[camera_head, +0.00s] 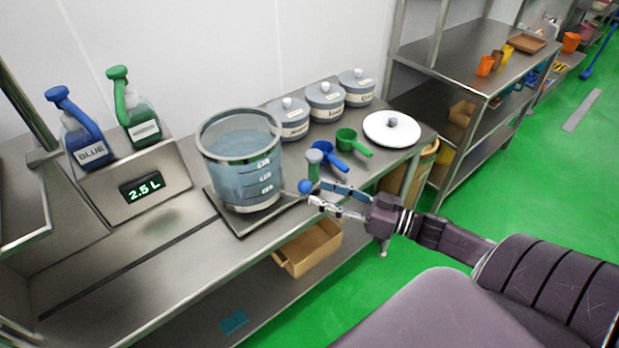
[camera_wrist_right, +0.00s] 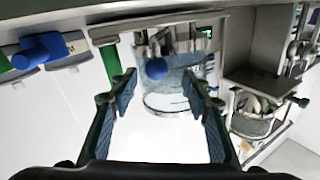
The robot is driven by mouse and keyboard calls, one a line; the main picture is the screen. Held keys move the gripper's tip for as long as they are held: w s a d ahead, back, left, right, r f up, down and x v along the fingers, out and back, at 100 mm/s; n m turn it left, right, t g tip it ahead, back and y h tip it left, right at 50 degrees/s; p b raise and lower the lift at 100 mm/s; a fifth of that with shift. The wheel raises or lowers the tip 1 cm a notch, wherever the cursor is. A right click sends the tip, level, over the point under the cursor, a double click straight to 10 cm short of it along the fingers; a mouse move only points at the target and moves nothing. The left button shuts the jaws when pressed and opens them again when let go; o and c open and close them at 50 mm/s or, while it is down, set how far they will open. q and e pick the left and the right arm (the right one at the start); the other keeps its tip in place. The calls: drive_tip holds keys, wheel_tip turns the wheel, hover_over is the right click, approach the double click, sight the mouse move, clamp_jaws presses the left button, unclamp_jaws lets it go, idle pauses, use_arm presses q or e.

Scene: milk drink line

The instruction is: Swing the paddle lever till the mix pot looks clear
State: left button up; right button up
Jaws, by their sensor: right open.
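The mix pot (camera_head: 241,165) is a clear cylinder with a dark rim and white level marks. It holds pale blue, see-through liquid and stands on a metal plate at the bench's front edge. The paddle lever's blue ball knob (camera_head: 305,186) sits just right of the pot, on a thin rod. My right gripper (camera_head: 322,196) is open and reaches in from the right, its fingertips close to the knob. In the right wrist view the knob (camera_wrist_right: 156,68) appears between the open fingertips, with the pot (camera_wrist_right: 170,92) behind it. Contact cannot be told. My left gripper is out of view.
A blue scoop (camera_head: 328,156), a green scoop (camera_head: 352,141) and a white lid (camera_head: 392,129) lie right of the pot. Three grey canisters (camera_head: 324,103) stand behind. Blue (camera_head: 86,143) and green (camera_head: 138,118) pump bottles stand left, above a 2.5 L display (camera_head: 142,187).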

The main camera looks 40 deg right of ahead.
sight(304, 187)
drive_tip(key=x, duration=0.2)
drive_tip(key=shift+w+a, duration=0.15)
drive_tip(key=shift+w, duration=0.2)
drive_tip(key=x, duration=0.3)
drive_tip(key=shift+w+f+p, duration=0.1)
drive_tip(key=shift+p, duration=0.3)
drive_tip(key=shift+w, duration=0.1)
drive_tip(key=shift+c, duration=1.1)
drive_tip(key=c, duration=0.5)
clamp_jaws()
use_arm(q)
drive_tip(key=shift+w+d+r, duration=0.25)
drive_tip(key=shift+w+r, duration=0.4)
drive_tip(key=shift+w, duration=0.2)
